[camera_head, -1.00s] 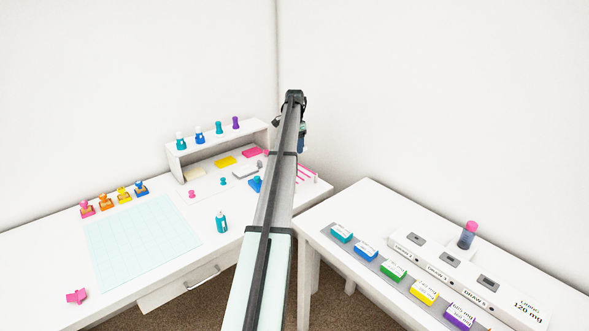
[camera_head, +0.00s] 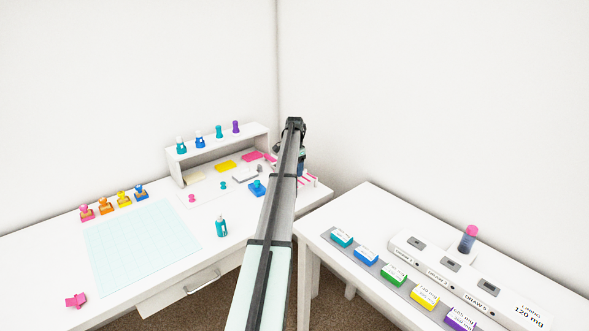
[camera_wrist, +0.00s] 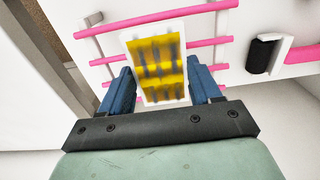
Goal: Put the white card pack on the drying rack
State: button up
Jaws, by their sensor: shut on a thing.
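In the wrist view the white card pack (camera_wrist: 129,52), with a yellow, dark-striped face, sits between the blue fingers of my gripper (camera_wrist: 162,88). The gripper is shut on it. The drying rack (camera_wrist: 140,22) shows behind the pack as pink rods on white bars. I cannot tell whether the pack touches the rods. In the head view the rack's pink rods (camera_head: 309,181) show at the right end of the white desk, beside my arm. My gripper (camera_head: 301,160) is mostly hidden behind the arm there, and the pack is not visible.
A black roller with a pink handle (camera_wrist: 262,55) lies right of the rack in the wrist view. A white shelf with several bottles (camera_head: 220,150) stands left of my arm. A side table with coloured boxes (camera_head: 394,275) stands at the right, across a gap.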

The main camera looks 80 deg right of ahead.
jog(key=o, duration=1.1)
jog(key=shift+f, duration=0.1)
jog(key=shift+c, duration=0.2)
notch_tip(320, 180, up, 12)
jog(key=shift+w, duration=0.1)
